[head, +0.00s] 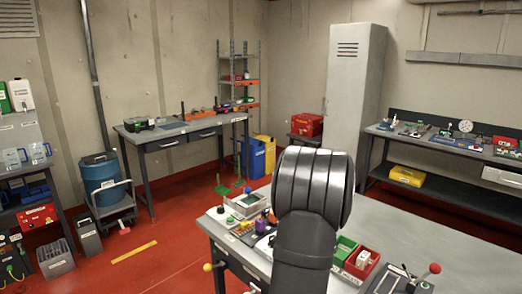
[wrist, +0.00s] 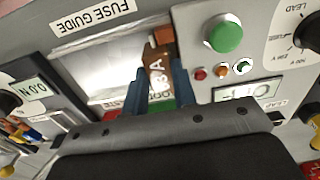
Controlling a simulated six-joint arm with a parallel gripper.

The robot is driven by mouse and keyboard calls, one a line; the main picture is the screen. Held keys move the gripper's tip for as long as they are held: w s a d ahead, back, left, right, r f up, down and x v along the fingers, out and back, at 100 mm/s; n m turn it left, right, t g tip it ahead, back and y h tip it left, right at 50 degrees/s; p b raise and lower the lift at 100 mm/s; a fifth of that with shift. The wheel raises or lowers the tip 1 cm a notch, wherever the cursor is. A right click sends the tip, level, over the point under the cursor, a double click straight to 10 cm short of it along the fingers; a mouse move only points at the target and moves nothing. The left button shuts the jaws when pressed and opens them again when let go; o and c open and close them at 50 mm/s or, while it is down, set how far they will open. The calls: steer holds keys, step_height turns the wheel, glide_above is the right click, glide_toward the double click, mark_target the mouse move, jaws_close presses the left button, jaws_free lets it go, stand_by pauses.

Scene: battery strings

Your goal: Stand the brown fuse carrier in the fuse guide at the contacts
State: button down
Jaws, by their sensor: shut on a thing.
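In the wrist view my gripper (wrist: 157,70) is shut on the brown fuse carrier (wrist: 155,58), with one dark blue finger on either side of it. White lettering, partly covered, shows on the carrier. A red-brown piece (wrist: 163,35) shows just beyond its far end; I cannot tell whether it touches the carrier. The fuse guide label (wrist: 93,17) is above a bright, shiny panel area (wrist: 108,65), left of the carrier. The carrier's lower end and the contacts are hidden or unclear. In the head view my arm hides the gripper and carrier.
Right of the carrier the panel has a green button (wrist: 225,37), small coloured lamps (wrist: 222,71), a display (wrist: 252,92) and a dial (wrist: 310,30). Another display (wrist: 30,92) is at left. The workbench (head: 415,225) also holds a red bin (head: 361,263) and a red-knobbed lever (head: 434,269).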

steer(key=shift+w+a, duration=0.1)
steer(key=shift+a, duration=0.05)
steer(key=c, duration=1.1)
jaws_free()
step_height(320, 180, up, 18)
steer(key=shift+f, duration=0.25)
steer(key=shift+f, duration=0.15)
step_height(320, 180, down, 17)
steer(key=shift+f, duration=0.15)
